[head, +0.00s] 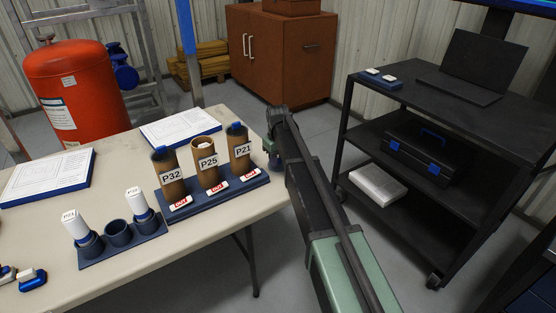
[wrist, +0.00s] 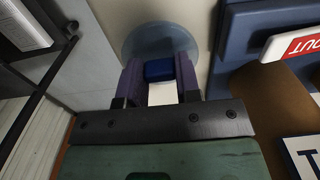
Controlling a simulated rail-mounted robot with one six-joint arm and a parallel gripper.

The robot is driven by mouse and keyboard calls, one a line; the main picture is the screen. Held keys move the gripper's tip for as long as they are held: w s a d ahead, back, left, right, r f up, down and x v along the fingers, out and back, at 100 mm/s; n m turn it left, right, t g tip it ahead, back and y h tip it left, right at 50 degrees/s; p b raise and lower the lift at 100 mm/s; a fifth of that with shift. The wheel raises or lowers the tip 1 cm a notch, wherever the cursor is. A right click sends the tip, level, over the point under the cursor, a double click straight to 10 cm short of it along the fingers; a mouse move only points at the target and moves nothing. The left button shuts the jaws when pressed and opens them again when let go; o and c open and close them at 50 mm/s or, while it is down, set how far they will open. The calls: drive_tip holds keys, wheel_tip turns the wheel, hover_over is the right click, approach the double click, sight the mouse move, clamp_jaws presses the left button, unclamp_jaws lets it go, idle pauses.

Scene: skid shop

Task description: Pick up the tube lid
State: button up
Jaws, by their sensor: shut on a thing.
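My gripper (wrist: 160,82) is shut on the tube lid in the wrist view. The lid shows a round grey-blue disc (wrist: 160,36) beyond the fingers and a small blue and white grip between them. In the head view my gripper (head: 274,160) is at the table's right edge, right of the tube rack, and my arm partly hides it. The brown tube P25 (head: 207,175) stands with an open top and something white inside. Tubes P32 (head: 172,181) and P21 (head: 240,158) have dark caps with blue knobs.
The blue tube rack (head: 222,196) with red-and-white tags is close to my gripper. A dark blue holder (head: 119,237) with white vials stands to its left. Clipboards (head: 180,127) lie behind. A black cart (head: 420,88) stands to the right across an open floor gap.

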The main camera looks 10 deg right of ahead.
wheel_tip(320, 180, up, 18)
drive_tip(key=p, duration=1.7)
drive_tip(key=shift+r, duration=0.25)
